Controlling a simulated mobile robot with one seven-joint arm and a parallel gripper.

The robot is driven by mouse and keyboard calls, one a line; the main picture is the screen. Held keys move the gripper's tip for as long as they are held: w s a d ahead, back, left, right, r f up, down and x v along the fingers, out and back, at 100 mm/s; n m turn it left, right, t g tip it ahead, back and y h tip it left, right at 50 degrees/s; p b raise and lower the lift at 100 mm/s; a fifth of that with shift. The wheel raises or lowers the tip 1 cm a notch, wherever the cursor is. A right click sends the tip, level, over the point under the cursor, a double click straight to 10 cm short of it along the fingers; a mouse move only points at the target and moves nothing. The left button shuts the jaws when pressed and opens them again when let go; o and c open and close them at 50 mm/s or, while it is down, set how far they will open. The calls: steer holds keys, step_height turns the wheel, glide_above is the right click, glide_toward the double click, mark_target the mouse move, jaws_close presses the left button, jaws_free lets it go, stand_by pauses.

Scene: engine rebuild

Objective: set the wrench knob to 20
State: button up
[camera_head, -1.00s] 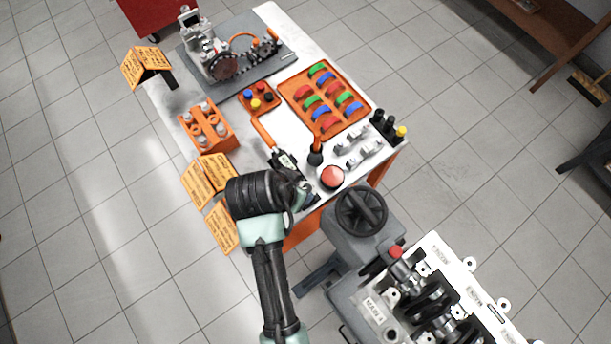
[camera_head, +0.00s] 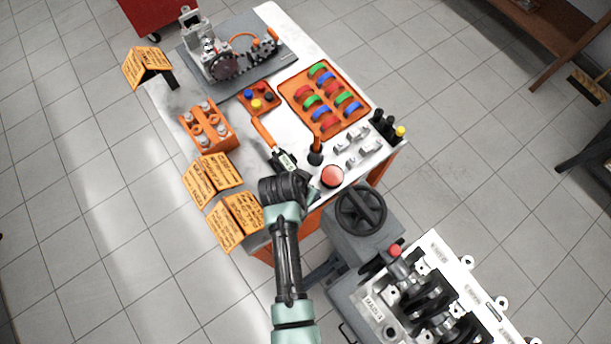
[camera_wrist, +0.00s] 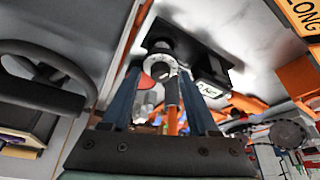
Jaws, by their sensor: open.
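The torque wrench lies on the bench, with its orange handle (camera_head: 262,131) and a black body with a small white label (camera_head: 284,160). Its near end is hidden by my arm in the head view. In the wrist view, a round knob with a white marked dial (camera_wrist: 160,67) sits between my two blue fingers, and the labelled part (camera_wrist: 209,89) is right of it. The dial's numbers are too small to read. My gripper (camera_wrist: 159,76) is open, a finger on each side of the knob in the picture; I cannot tell whether either touches it.
A red round button (camera_head: 332,176) and a black-based orange-handled tool (camera_head: 316,152) stand close to the right. Orange printed cards (camera_head: 214,174) are at the left edge. An orange tray (camera_head: 290,88) holds coloured shells.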

jaws_close()
steer(key=shift+n, duration=0.3)
steer(key=n+y+p, duration=0.1)
steer(key=n, duration=0.2)
steer(key=shift+d+r+p, duration=0.1)
steer(key=shift+d+p, duration=0.1)
steer(key=shift+p, duration=0.1)
steer(key=shift+d+n+t+y, duration=0.15)
steer(key=shift+n+y, duration=0.35)
steer(key=shift+n, duration=0.5)
steer(key=shift+a+n+t+y, duration=0.15)
steer(key=shift+n+y, duration=0.35)
steer(key=shift+n, duration=0.5)
steer(key=shift+d, duration=0.1)
